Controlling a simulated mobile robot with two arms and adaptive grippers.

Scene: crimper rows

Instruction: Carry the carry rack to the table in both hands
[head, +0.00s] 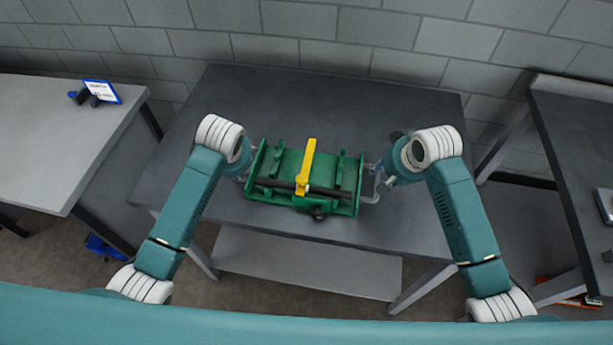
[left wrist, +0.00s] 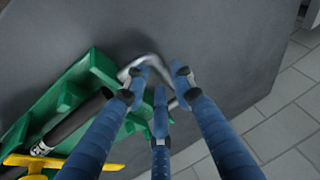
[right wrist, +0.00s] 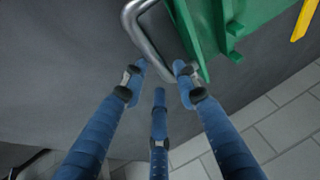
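The carry rack (head: 262,193) is a green tray with a yellow upright lever (head: 308,165), a dark bar across it and a metal handle at each end. It is over the front middle of the dark table (head: 345,90) and looks to rest on it. My left gripper (left wrist: 158,80) is at the left handle (left wrist: 132,68), fingertips apart around it. My right gripper (right wrist: 160,75) is at the right handle (right wrist: 138,30), its fingertips apart with the handle's lower end between them. Neither gripper visibly presses on its handle. The green rack also shows in the left wrist view (left wrist: 75,90).
A grey table (head: 60,130) at left holds a small sign (head: 102,91). Another dark table (head: 580,130) stands at right. A block wall (head: 330,30) is behind. The dark table is clear behind the rack and at both sides.

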